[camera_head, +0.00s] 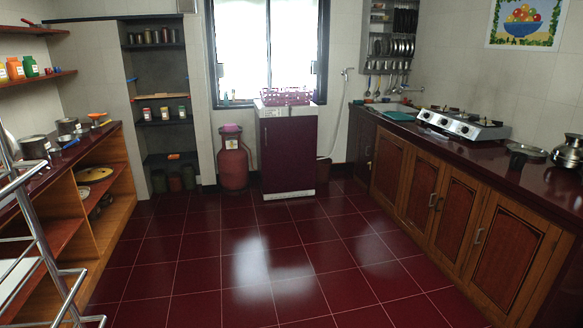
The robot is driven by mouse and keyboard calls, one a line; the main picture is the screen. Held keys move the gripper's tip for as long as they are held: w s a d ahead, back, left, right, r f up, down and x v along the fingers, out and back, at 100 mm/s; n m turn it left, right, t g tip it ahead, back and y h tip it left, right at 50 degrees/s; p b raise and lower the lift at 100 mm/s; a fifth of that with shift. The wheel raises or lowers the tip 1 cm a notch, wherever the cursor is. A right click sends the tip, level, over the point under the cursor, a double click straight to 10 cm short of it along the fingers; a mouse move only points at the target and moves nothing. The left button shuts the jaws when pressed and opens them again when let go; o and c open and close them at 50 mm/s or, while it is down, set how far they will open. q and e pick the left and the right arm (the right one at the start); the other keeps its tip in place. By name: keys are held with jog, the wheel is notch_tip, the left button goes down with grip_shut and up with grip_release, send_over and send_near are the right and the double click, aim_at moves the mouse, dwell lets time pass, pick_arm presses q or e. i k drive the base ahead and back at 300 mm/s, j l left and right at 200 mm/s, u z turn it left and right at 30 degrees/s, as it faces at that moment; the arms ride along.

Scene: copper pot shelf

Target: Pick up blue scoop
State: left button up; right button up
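A small dark blue item (71,143) lies on the dark red top of the left counter (104,132), beside the metal pots. It may be the blue scoop, but it is too small to tell its shape clearly. A metal pot (34,147) stands to its left and another pot (67,126) stands behind it. An orange utensil (98,116) lies farther back on the same counter. Neither of my grippers is in view.
A metal tube frame (38,235) stands at the near left, in front of the open wooden shelves. A red gas cylinder (232,160) and a maroon cabinet (287,152) stand at the back. The right counter holds a stove (462,124). The tiled floor between is clear.

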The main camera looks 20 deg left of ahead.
aim_at(56, 152)
jog(key=i+j+u, duration=0.15)
jog(key=i+u, duration=0.3)
jog(key=i, duration=0.5)
jog(key=i+l+u, duration=0.15)
jog(key=i+u, duration=0.3)
jog(key=i, duration=0.55)
jog(key=i+j+u, duration=0.1)
jog(key=i+u, duration=0.15)
jog(key=i, duration=0.25)
jog(key=i+u, duration=0.3)
jog(key=i, duration=0.2)
jog(key=i+l+u, duration=0.1)
jog(key=i+u, duration=0.15)
jog(key=i, duration=0.25)
jog(key=i+l+u, duration=0.3)
jog(key=i, duration=0.15)
jog(key=j, duration=0.1)
